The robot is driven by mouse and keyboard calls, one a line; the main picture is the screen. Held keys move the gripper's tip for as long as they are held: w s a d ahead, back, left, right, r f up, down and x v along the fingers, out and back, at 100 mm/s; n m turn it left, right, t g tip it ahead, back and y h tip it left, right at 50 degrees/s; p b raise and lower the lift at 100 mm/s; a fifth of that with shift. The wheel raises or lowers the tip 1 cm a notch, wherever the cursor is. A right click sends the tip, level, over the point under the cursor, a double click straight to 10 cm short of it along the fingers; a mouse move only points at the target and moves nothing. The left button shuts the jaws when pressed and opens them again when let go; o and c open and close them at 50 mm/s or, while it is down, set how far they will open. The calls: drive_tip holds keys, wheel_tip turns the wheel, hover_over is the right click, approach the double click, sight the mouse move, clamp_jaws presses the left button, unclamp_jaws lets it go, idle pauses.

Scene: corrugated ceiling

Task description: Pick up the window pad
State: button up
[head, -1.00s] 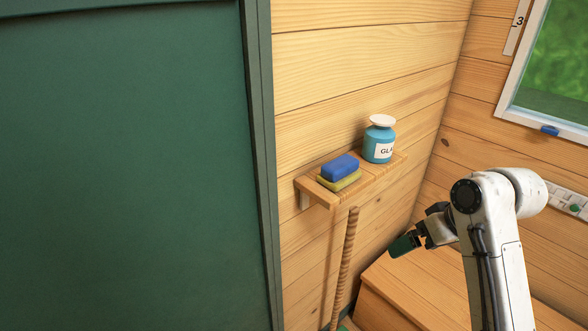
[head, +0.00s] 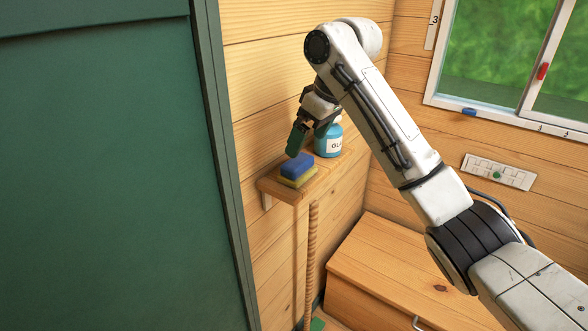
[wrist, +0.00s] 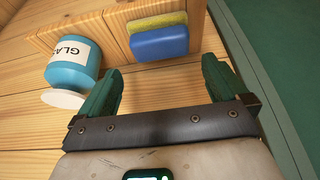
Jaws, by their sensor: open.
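The window pad appears to be the blue block (head: 296,165) on a yellow layer, lying on the wooden wall shelf (head: 284,192). My gripper (head: 295,145), with green fingers, is above the shelf, just over and behind the pad in the head view. In the wrist view my gripper (wrist: 161,65) is open and empty. The blue and yellow pad (wrist: 160,43) is ahead of the fingertips, between their lines, and does not look gripped. Part of the pad's far side is hidden in the head view.
A blue jar with a white lid and a "GLA" label (head: 329,143) stands beside the pad, partly behind my gripper; it also shows in the wrist view (wrist: 72,68). A green door (head: 110,180) is at the left. A wooden bench (head: 400,270) is below.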

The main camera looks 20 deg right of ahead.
sight(298, 160)
drive_tip(key=shift+p+x, duration=0.5)
drive_tip(key=shift+x, duration=2.55)
drive_tip(key=c, duration=0.7)
